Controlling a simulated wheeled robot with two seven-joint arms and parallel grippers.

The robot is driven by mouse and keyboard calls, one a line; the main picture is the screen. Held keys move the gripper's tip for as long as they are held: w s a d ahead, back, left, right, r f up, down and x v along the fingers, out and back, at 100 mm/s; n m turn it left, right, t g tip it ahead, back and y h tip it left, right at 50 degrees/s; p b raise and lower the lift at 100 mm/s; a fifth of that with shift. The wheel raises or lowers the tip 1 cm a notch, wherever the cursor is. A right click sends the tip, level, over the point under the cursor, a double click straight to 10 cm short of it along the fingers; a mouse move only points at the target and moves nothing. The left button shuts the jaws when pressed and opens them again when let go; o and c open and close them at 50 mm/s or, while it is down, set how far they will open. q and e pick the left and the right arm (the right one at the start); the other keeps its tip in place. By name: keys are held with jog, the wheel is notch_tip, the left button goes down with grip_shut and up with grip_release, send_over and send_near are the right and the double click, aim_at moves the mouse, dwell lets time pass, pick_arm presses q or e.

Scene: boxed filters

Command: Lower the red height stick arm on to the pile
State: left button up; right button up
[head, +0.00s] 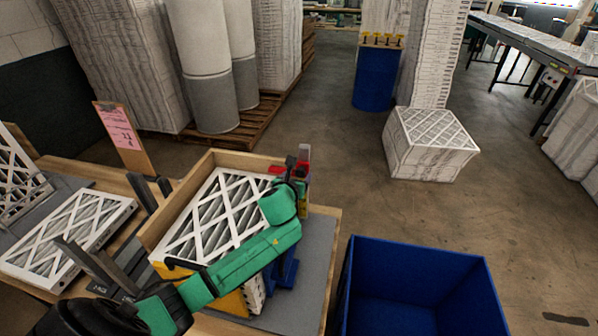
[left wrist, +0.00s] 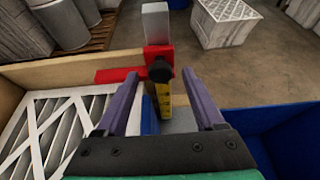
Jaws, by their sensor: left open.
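The red height stick arm (head: 277,169) reaches left from its red slider (head: 303,170) on an upright grey post. In the left wrist view the arm (left wrist: 117,75) lies over the far edge of the pile; I cannot tell whether it touches. A black knob (left wrist: 160,71) sits on the slider's front, with a yellow scale (left wrist: 165,103) below. The pile of white lattice filters (head: 213,217) sits in a wooden box. My left gripper (left wrist: 178,78) is open, its fingers on either side of the knob, not visibly touching it. My right gripper is not in view.
A blue bin (head: 420,250) stands right of the bench, its inside looking empty. Loose filters (head: 70,238) and dark upright dividers (head: 100,265) are left of the box. A pink note board (head: 122,135) stands behind them. A filter carton (head: 428,145) is on the floor beyond.

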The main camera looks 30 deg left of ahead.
pick_arm(q)
jog(key=shift+x, duration=1.05)
grip_shut()
dwell(0.6)
